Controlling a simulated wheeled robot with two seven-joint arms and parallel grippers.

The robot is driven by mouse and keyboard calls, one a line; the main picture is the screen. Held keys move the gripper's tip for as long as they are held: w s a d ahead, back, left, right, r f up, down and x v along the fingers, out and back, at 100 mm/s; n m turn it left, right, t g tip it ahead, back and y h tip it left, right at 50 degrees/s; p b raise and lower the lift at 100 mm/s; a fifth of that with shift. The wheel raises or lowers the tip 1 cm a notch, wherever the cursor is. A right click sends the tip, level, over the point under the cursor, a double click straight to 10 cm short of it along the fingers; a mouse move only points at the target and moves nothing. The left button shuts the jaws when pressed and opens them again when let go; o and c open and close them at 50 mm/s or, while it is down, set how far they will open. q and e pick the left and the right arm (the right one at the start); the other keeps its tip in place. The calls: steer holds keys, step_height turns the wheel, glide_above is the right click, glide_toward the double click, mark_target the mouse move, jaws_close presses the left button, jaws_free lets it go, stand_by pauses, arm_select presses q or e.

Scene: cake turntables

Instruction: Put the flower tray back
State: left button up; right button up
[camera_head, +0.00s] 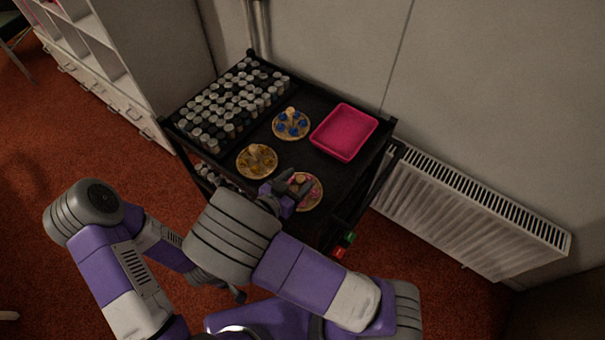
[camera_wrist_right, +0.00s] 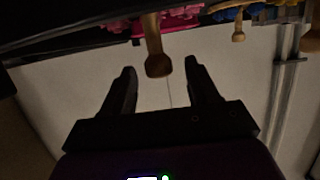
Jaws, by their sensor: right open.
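A round wooden tray with pink flowers and a central wooden knob (camera_head: 313,194) lies near the front of the black cart's top. My right gripper (camera_head: 292,187) is over its left side and hides part of it. In the right wrist view, the gripper (camera_wrist_right: 160,72) is open, with the wooden knob (camera_wrist_right: 155,45) between its fingertips and a gap on each side. Similar trays hold blue flowers (camera_head: 291,125) and yellow flowers (camera_head: 257,161). My left gripper (camera_head: 239,295) shows only as a small dark part low beside the cart; its jaws are unclear.
The black cart (camera_head: 318,96) has many small jars (camera_head: 225,105) at its left and an empty pink rectangular tray (camera_head: 344,132) at back right. A white radiator (camera_head: 470,215) stands right of the cart, against the wall. White shelving (camera_head: 125,85) is at the left. Red carpet shows around.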

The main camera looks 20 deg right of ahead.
steer(key=p+v, duration=0.2)
steer(key=v, duration=0.7)
steer(key=shift+r, duration=0.1)
